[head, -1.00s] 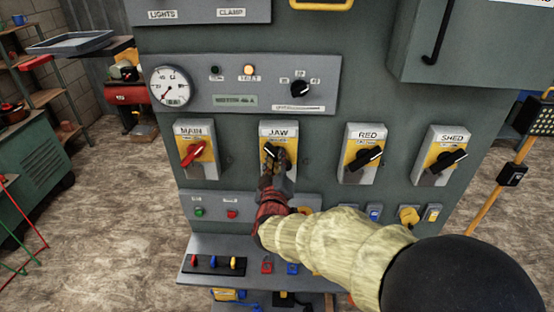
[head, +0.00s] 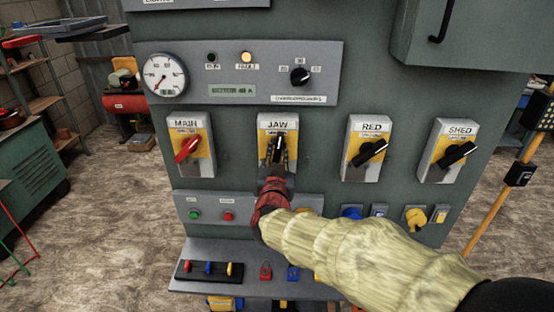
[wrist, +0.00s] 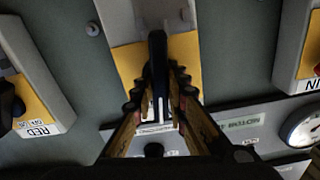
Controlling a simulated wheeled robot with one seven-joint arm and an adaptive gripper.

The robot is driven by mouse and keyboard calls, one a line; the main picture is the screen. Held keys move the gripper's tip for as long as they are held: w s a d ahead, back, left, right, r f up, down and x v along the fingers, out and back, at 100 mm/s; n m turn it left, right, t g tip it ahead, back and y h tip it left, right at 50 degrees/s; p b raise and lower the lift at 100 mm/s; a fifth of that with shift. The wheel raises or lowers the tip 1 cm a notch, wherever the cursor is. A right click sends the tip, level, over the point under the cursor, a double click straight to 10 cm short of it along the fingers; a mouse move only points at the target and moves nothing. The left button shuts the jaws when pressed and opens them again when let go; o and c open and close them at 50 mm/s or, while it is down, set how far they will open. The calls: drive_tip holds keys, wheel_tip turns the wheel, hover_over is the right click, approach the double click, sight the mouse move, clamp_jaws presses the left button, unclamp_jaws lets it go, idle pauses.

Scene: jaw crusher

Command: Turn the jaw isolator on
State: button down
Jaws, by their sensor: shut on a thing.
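The jaw isolator (head: 291,128) is a grey and yellow box labelled JAW on the panel front, with a black rotary handle (head: 280,144). The handle now stands about upright. My gripper (head: 277,160) is at the handle from below and hides its lower part. In the wrist view, my gripper (wrist: 158,92) has one finger on each side of the black handle (wrist: 158,58) and is shut on it. The yellow plate (wrist: 184,55) shows behind.
The MAIN isolator (head: 190,148) with a red tilted handle is to the left. The RED isolator (head: 367,150) and SHED isolator (head: 452,152), both with tilted black handles, are to the right. The FAULT lamp (head: 246,57) glows amber. A small shelf (head: 215,252) juts out below.

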drive_tip(key=m+b, duration=0.3)
drive_tip(key=shift+f+m, duration=0.25)
drive_tip(key=shift+m, duration=0.15)
drive_tip(key=shift+d+m+b, duration=0.1)
drive_tip(key=shift+m+b, duration=1.25)
drive_tip(key=shift+m, duration=0.35)
drive_tip(key=c, duration=1.8)
unclamp_jaws()
drive_tip(key=shift+r, duration=0.15)
drive_tip(key=shift+o, duration=0.2)
drive_tip(key=s, duration=1.2)
drive_tip(key=shift+a, duration=0.2)
